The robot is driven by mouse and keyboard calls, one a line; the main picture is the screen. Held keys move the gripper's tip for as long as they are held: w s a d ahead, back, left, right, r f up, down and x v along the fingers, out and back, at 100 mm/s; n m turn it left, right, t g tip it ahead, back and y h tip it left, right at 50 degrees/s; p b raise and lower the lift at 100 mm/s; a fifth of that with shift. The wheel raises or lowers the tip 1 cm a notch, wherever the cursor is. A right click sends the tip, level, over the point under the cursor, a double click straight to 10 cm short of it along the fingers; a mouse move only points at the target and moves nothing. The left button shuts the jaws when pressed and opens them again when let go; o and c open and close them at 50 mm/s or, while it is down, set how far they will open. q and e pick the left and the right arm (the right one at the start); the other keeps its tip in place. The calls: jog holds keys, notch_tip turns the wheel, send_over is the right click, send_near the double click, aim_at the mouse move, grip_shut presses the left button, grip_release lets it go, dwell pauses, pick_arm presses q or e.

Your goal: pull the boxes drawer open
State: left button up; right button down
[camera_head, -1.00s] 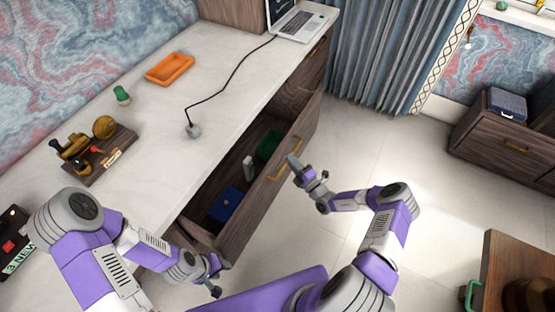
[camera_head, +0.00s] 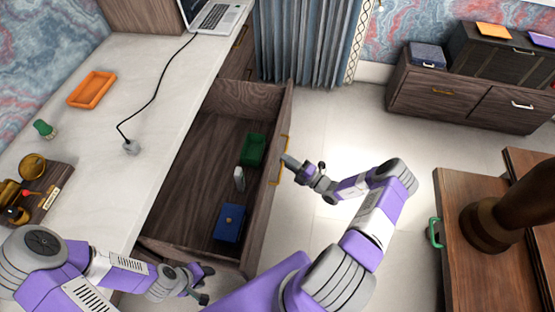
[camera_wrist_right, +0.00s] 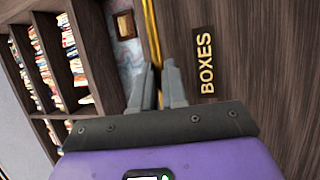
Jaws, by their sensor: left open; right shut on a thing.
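The boxes drawer (camera_head: 262,225) stands well out from the desk in the head view. Its inside shows a blue box (camera_head: 230,223), a green box (camera_head: 252,149) and a small pale item (camera_head: 239,178). A gold handle (camera_head: 284,160) is on its front. My right gripper (camera_head: 287,163) is at this handle. In the right wrist view, its fingers (camera_wrist_right: 158,86) are shut around the gold bar (camera_wrist_right: 151,35), beside the BOXES label (camera_wrist_right: 206,65) on the dark wood front. My left gripper (camera_head: 205,283) is open and empty near the drawer's near end.
The desk top (camera_head: 100,180) holds an orange tray (camera_head: 91,89), a grey block with a cable (camera_head: 131,147) and a laptop (camera_head: 213,16). A wooden cabinet (camera_head: 470,215) with a green handle stands at the right. The floor between is clear.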

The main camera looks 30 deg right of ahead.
jog(key=shift+s+d, duration=0.95)
jog(key=shift+d, duration=0.25)
jog(key=c, duration=1.2)
grip_release()
jog(key=shift+o, duration=0.2)
jog(key=v, duration=0.7)
jog(key=shift+s, duration=0.3)
jog(key=shift+f, duration=0.1)
